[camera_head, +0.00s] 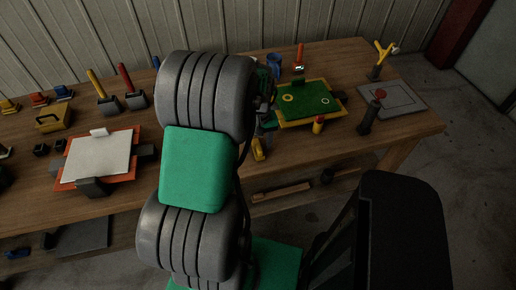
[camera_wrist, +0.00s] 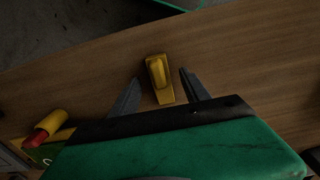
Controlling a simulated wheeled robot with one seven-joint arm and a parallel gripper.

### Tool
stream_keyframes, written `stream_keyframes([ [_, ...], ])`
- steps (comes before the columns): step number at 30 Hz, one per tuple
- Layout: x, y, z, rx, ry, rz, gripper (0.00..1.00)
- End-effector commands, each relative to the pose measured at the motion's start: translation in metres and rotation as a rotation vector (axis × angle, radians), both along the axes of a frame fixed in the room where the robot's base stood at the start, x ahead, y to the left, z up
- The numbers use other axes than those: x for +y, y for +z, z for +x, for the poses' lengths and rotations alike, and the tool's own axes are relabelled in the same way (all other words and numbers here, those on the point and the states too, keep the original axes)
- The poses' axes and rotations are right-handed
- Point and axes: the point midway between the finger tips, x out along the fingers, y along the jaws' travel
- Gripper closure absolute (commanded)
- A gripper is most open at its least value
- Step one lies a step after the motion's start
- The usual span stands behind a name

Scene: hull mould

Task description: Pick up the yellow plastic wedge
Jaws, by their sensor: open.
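The yellow plastic wedge (camera_wrist: 160,82) lies on the wooden table in the wrist view, near the table's edge. My gripper (camera_wrist: 157,84) is open, with one dark finger to the left of the wedge and one to the right. Neither finger appears to touch it. In the head view, the yellow wedge (camera_head: 258,149) shows beside my arm at the front edge of the table; my arm hides most of the gripper there.
A green board with a yellow frame (camera_head: 310,113) lies right of the wedge. A white panel on an orange board (camera_head: 97,158) lies at left. A grey plate (camera_head: 402,99) is at the right end.

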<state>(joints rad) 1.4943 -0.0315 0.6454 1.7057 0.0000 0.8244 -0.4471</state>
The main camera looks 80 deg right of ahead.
Motion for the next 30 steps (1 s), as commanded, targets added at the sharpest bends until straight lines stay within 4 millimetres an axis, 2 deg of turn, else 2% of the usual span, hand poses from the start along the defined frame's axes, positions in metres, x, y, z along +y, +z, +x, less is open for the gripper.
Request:
stream_keyframes([
  [3,0.000,-0.014,0.000,0.000,0.000,0.000,0.45],
  [10,-0.001,-0.017,0.000,0.000,0.000,-0.002,0.45],
  [30,-0.001,-0.017,0.001,0.000,0.000,-0.002,1.00],
])
